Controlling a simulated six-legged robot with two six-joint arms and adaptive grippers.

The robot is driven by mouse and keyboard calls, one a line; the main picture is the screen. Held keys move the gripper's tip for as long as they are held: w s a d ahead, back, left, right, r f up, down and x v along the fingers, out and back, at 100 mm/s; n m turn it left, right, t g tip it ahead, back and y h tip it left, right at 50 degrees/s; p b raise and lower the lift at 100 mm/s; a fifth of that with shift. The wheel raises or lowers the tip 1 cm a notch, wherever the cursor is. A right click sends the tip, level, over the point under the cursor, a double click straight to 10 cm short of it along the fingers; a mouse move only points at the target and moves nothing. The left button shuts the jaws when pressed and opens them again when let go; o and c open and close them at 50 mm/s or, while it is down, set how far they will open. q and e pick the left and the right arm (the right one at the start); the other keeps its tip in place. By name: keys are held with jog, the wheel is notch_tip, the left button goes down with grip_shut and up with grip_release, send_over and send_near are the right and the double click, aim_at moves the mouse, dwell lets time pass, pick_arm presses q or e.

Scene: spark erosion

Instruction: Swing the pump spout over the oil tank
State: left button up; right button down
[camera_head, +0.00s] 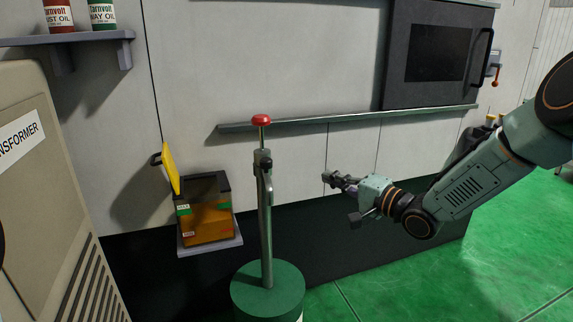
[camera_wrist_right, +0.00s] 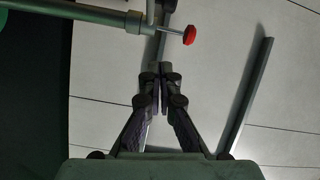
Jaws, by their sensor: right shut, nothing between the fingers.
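The pump is a grey upright column (camera_head: 265,225) with a red knob (camera_head: 261,120) on top, standing on a green drum (camera_head: 268,292). A short dark collar and the spout (camera_head: 265,172) show near its top; exactly which way the spout points is unclear. The oil tank (camera_head: 208,225) is an amber box with a dark rim and a raised yellow lid, left of the pump. My right gripper (camera_head: 330,180) is right of the pump column, shut and empty, pointing left. In the right wrist view, its fingers (camera_wrist_right: 160,85) lie below the red knob (camera_wrist_right: 190,34). My left gripper is out of view.
The tank sits on a small grey ledge (camera_head: 210,247) at the wall. A long wall rail (camera_head: 345,118) runs behind the pump, under a dark cabinet (camera_head: 437,55). A transformer cabinet (camera_head: 40,180) stands at left. Green floor (camera_head: 400,285) is open at right.

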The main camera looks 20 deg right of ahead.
jog(key=w+a+m+b, duration=0.1)
jog(key=w+a+b, duration=0.3)
jog(key=w+a, duration=0.5)
jog(key=shift+w+r+m+y, duration=0.3)
jog(key=shift+w+m, duration=0.05)
jog(key=shift+m, duration=0.05)
dwell(0.7)
jog(key=shift+a, duration=0.15)
